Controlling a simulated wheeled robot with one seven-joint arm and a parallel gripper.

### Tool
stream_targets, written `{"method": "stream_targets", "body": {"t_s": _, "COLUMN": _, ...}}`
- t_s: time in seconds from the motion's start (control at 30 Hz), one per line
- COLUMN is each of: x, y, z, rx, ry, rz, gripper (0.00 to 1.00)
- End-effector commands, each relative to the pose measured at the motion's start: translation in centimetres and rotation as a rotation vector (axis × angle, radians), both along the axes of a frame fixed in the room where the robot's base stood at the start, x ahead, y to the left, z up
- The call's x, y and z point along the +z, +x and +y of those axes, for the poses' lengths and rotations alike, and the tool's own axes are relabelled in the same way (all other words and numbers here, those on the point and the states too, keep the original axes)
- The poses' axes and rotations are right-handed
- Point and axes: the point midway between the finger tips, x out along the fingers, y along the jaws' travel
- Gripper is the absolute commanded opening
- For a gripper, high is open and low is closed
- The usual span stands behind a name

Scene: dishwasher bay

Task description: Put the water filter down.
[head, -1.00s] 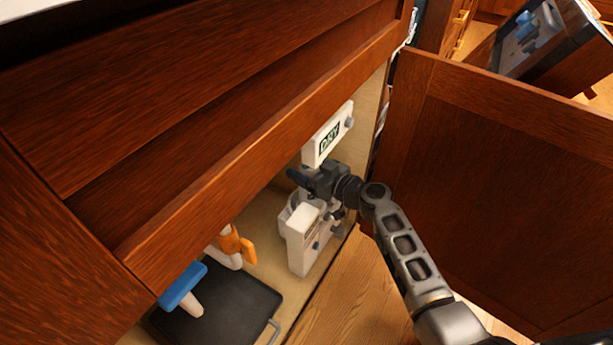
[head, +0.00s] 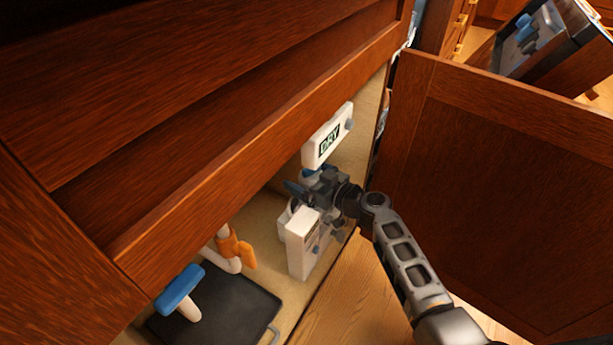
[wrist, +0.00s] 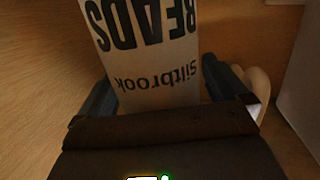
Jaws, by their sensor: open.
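In the wrist view a pale container (wrist: 152,80) with the upside-down words "siltbrook" and "BEADS" stands between my two fingers; I cannot tell for sure that it is the water filter. My gripper (wrist: 158,92) is open, one finger on each side of it, with no clear grip. In the head view my gripper (head: 300,184) is inside the open cabinet, below the white "DRY" unit (head: 318,150) and just above a white boxy unit (head: 300,245). Blue and white parts show around the fingers. The gripper hides most of what is between them.
The cabinet's front rail (head: 260,150) runs above the opening. The open wooden door (head: 490,190) stands to the right of my arm. A black tray (head: 235,305), a blue-topped handle (head: 180,287) and a white pipe with an orange part (head: 242,252) are at the left.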

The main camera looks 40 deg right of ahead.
Motion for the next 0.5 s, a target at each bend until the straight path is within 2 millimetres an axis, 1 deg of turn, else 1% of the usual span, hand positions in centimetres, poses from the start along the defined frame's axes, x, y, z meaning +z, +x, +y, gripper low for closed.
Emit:
{"method": "stream_targets", "body": {"t_s": 0.07, "x": 0.3, "y": 0.0, "z": 0.0, "rx": 0.000, "ry": 0.000, "rz": 0.000, "gripper": 1.00}}
{"method": "stream_targets", "body": {"t_s": 0.17, "x": 0.4, "y": -1.2, "z": -0.1, "rx": -0.002, "ry": 0.001, "rz": 0.001, "gripper": 1.00}}
{"method": "stream_targets", "body": {"t_s": 0.27, "x": 0.8, "y": -2.9, "z": -0.1, "rx": -0.001, "ry": 0.001, "rz": 0.001, "gripper": 1.00}}
{"method": "stream_targets", "body": {"t_s": 0.5, "x": 1.5, "y": -7.8, "z": -0.5, "rx": -0.002, "ry": 0.000, "rz": 0.001, "gripper": 1.00}}
